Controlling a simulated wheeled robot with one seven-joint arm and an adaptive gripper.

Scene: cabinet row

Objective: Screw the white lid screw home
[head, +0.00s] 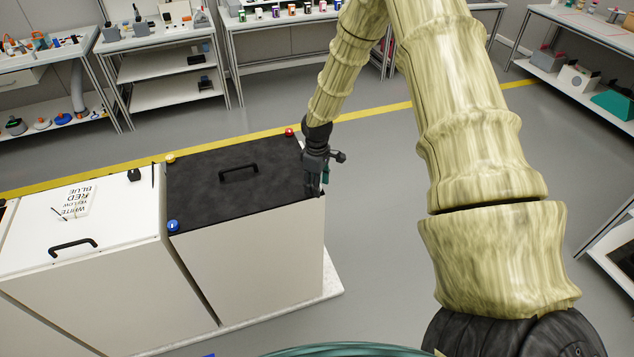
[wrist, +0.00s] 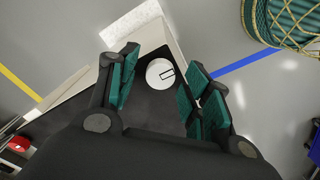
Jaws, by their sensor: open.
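The white lid screw (wrist: 159,73) is a round white knob with a small dark rectangular mark on top. In the wrist view it sits at a corner of the black lid (wrist: 155,103), between my fingers. My gripper (wrist: 163,62) is open, with a green-padded finger on either side of the screw and a visible gap to each. In the head view my gripper (head: 314,190) points down at the front right corner of the black lid (head: 205,190) and hides the white screw. I cannot tell how deep the screw sits.
The lid's other corners carry a blue screw (head: 173,226), a yellow screw (head: 170,158) and a red screw (head: 289,132). A black handle (head: 238,172) stands mid-lid. A white-topped cabinet (head: 110,225) with a colour-word card (head: 77,198) adjoins on the left. Floor right of the cabinet is clear.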

